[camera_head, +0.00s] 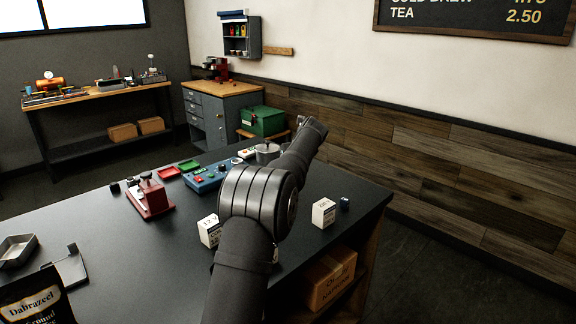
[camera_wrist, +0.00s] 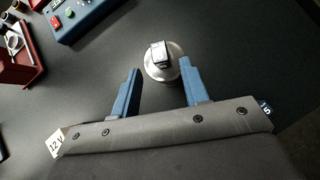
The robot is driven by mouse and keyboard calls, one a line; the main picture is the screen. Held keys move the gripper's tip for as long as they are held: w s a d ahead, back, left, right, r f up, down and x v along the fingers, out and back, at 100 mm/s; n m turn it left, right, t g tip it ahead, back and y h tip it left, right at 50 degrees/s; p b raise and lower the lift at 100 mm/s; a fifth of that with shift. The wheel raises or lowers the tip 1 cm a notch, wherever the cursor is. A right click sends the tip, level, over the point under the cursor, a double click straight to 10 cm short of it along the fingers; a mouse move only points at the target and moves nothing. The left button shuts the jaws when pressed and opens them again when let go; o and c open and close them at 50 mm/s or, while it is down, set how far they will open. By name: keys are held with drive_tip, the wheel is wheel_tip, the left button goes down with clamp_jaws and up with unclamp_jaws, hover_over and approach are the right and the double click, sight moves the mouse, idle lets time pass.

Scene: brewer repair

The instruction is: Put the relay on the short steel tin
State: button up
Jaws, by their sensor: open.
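In the wrist view, a short round steel tin (camera_wrist: 176,70) stands on the dark tabletop just beyond my fingers. A small dark block with a pale edge, which looks like the relay (camera_wrist: 160,54), is on top of the tin, near its middle. My gripper (camera_wrist: 160,82) is open, with its two blue fingers spread apart and nothing between their tips. The tin and block lie just ahead of the gap between the tips. In the head view my own arm covers this spot, so the gripper, the tin and the relay cannot be made out there.
A blue panel box (camera_head: 206,178) and a red device (camera_head: 150,197) stand left of my arm. A white 12 V block (camera_head: 208,231) is close by on the left.

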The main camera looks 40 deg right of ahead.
drive_tip(key=v, duration=0.5)
drive_tip(key=shift+s+a+r, duration=0.15)
drive_tip(key=shift+s+r, duration=0.1)
drive_tip(key=shift+r, duration=0.05)
drive_tip(key=shift+f, duration=0.1)
drive_tip(key=x, duration=1.2)
drive_tip(key=shift+f, duration=0.15)
drive_tip(key=shift+r, duration=1.3)
